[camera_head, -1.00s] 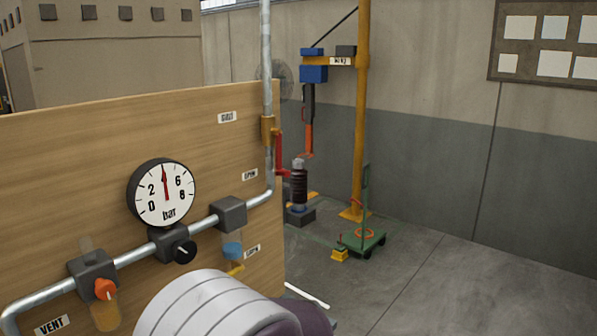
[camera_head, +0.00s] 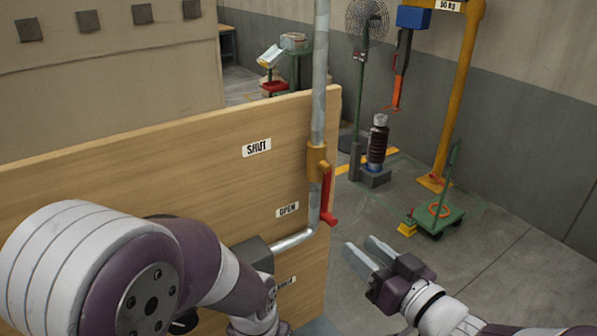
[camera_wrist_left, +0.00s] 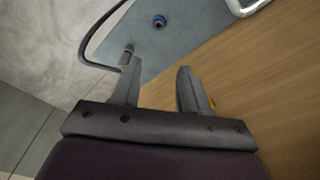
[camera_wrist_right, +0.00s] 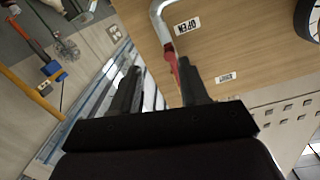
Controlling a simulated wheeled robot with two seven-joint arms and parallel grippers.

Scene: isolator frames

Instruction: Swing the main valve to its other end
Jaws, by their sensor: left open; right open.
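The main valve has a brass body (camera_head: 317,160) on the vertical pipe at the board's right edge. Its red lever (camera_head: 327,198) points down along the pipe, beside the OPEN label (camera_head: 288,210). The SHUT label (camera_head: 257,148) is higher up. My right gripper (camera_head: 362,250) is open and empty, below and to the right of the lever, apart from it. In the right wrist view the lever (camera_wrist_right: 171,58) shows beyond the fingers, near the right one. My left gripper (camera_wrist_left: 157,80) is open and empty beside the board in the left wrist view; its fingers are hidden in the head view.
The wooden board (camera_head: 160,170) carries the grey pipe (camera_head: 320,75), which bends left at the bottom. My left arm covers the board's lower part. Behind are an orange hoist post (camera_head: 460,90), a green cart (camera_head: 438,217) and a fan (camera_head: 366,20).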

